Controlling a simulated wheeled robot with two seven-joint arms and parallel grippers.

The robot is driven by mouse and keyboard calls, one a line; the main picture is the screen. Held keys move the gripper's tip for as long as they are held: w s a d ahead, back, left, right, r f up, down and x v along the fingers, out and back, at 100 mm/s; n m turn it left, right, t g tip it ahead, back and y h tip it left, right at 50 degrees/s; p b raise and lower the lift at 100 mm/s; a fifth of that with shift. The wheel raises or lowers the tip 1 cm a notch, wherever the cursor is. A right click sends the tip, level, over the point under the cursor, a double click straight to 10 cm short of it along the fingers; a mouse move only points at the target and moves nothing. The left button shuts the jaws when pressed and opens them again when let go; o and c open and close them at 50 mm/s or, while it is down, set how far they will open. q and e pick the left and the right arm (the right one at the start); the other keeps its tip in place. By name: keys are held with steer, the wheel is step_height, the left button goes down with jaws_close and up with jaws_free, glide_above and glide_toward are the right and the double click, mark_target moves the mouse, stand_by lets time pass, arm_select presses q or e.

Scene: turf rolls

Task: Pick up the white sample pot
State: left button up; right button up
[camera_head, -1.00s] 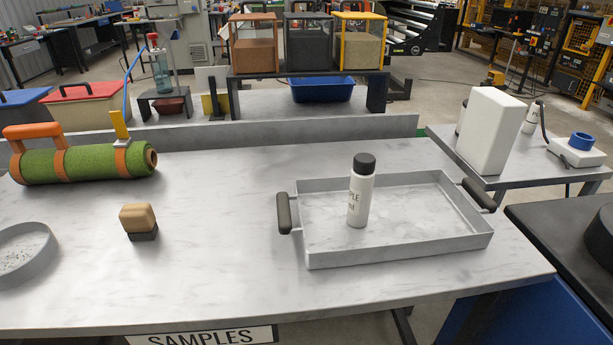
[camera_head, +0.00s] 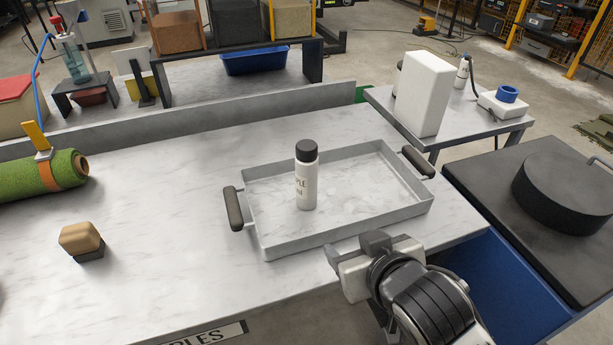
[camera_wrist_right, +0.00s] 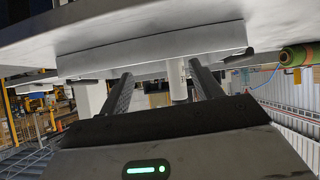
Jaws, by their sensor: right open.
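The white sample pot (camera_head: 306,184) has a black cap and dark lettering. It stands upright in the left half of the grey metal tray (camera_head: 335,235), which has two dark handles. My right gripper (camera_head: 354,249) is just in front of the tray's near wall, to the right of and nearer than the pot, apart from it. In the right wrist view, which is turned upside down, the open fingers (camera_wrist_right: 162,84) point toward the tray (camera_wrist_right: 150,52). The pot (camera_wrist_right: 177,80) shows between them, farther off, closer to the right-hand finger. My left gripper is out of view.
A tan-topped block (camera_head: 81,240) and a green turf roll (camera_head: 42,178) lie on the left of the marble-look table. A white box (camera_head: 424,92) stands on a side stand at the back right. A black round weight (camera_head: 566,190) sits at the right.

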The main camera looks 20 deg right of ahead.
mark_target(310, 175)
steer(key=w+a+r+t, duration=0.2)
steer(key=w+r+t, duration=0.1)
steer(key=r, duration=0.3)
steer(key=shift+y, duration=0.4)
steer(key=b+x, duration=0.1)
steer(key=x, duration=0.2)
steer(key=b+x, duration=0.1)
steer(key=x, duration=0.2)
steer(key=b+x, duration=0.1)
steer(key=x, duration=0.3)
steer(key=shift+r+b, duration=0.3)
steer(key=shift+b, duration=0.05)
steer(key=x, duration=0.5)
steer(key=shift+w+d+f, duration=0.1)
steer(key=shift+w, duration=0.15)
steer(key=shift+w+f, duration=0.1)
steer(key=shift+w, duration=0.15)
steer(key=c, duration=1.1)
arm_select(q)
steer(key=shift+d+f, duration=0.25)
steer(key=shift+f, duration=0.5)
